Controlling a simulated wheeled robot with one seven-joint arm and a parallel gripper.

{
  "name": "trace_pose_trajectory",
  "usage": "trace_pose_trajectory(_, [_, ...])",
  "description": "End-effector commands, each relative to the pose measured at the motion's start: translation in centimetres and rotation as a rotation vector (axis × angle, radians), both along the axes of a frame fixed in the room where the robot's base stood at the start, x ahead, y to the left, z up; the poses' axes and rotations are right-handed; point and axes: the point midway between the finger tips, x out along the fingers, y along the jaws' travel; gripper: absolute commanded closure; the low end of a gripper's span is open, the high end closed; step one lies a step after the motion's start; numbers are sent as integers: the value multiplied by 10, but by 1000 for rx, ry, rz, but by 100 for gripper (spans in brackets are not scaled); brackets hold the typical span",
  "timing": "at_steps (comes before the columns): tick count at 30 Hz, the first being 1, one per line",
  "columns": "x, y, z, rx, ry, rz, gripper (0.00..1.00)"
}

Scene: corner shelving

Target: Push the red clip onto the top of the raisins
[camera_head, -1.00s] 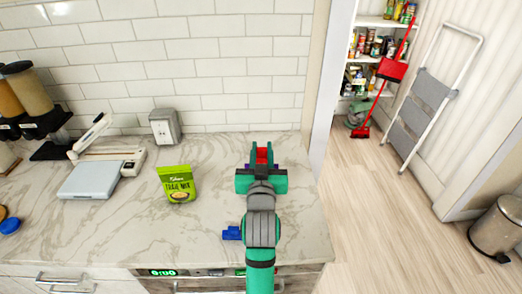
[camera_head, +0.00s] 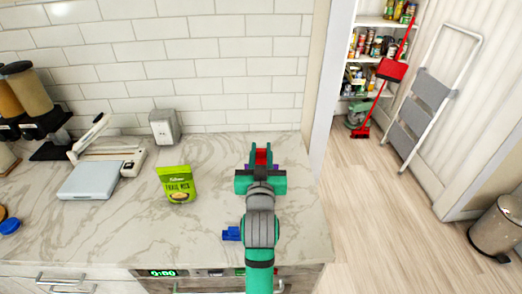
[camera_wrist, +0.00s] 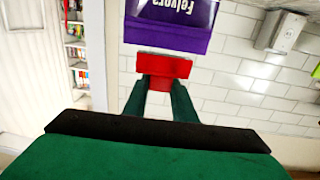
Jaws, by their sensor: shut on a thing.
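My gripper (camera_head: 261,155) is over the right part of the counter, with its green fingers shut on the red clip (camera_head: 261,157). In the wrist view, the red clip (camera_wrist: 163,66) is a wide bar across the fingertips. A purple bag with white lettering (camera_wrist: 172,35), seemingly the raisins, is just beyond the clip. Its near edge lines up with the clip bar, and I cannot tell whether they touch. In the head view, my gripper hides nearly all of the bag, with only a sliver of purple showing beside the fingers.
A green trail mix bag (camera_head: 177,184) stands left of my arm. A blue clip (camera_head: 232,233) lies near the counter's front edge. A white scale-like device (camera_head: 100,172) and dispensers (camera_head: 28,95) are further left.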

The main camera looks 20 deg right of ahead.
Motion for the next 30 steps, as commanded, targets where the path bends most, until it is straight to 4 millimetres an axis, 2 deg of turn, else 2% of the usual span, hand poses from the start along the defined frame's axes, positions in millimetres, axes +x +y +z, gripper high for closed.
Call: trace_pose_trajectory(30, [0, 0, -22, 0, 0, 0, 96])
